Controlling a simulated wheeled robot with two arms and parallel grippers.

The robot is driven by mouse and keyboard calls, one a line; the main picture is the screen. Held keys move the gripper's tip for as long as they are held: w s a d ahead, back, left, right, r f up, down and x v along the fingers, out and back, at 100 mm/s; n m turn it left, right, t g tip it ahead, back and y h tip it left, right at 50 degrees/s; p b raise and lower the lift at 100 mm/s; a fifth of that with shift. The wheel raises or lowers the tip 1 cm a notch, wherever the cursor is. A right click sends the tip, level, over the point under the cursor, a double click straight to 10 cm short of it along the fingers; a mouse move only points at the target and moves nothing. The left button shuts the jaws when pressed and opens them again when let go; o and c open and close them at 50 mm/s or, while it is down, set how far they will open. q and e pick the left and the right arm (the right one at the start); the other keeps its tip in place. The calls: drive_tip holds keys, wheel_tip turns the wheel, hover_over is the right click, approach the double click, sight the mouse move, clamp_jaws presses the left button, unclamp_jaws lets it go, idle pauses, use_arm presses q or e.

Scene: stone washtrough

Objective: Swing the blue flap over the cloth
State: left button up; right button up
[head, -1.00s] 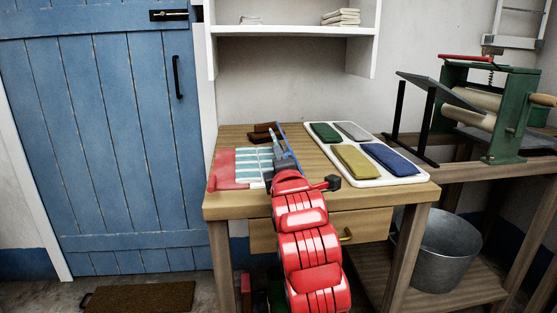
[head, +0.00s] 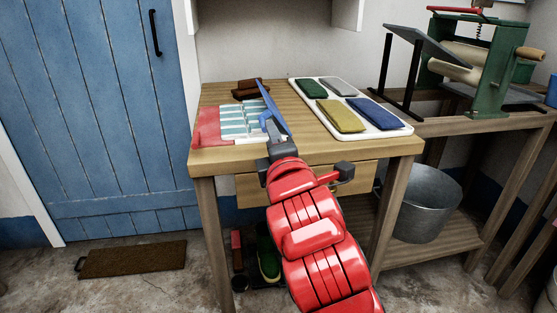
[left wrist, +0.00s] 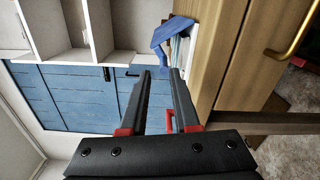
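The folding board lies at the left of the wooden table, with a red flap (head: 206,127) flat on its left. A white cloth with teal stripes (head: 238,121) lies on its middle. The blue flap (head: 272,108) stands raised at a steep tilt on the cloth's right, not over it. In the left wrist view the blue flap (left wrist: 178,33) is just beyond the fingertips, with its tab pointing toward the gap. My left gripper (head: 270,130) is at the table's front edge, near the flap's tab. In the left wrist view its fingers (left wrist: 160,72) are apart with nothing clearly held. My right gripper is out of view.
Dark brown folded pieces (head: 251,91) lie behind the board. A white tray (head: 385,133) with green, grey, yellow and blue pieces is at the right. A green mangle (head: 455,65) stands farther right. A metal bucket (head: 424,203) is below.

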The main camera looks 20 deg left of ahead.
use_arm(q)
drive_tip(key=shift+b+v, duration=0.9)
drive_tip(key=shift+v, duration=1.7)
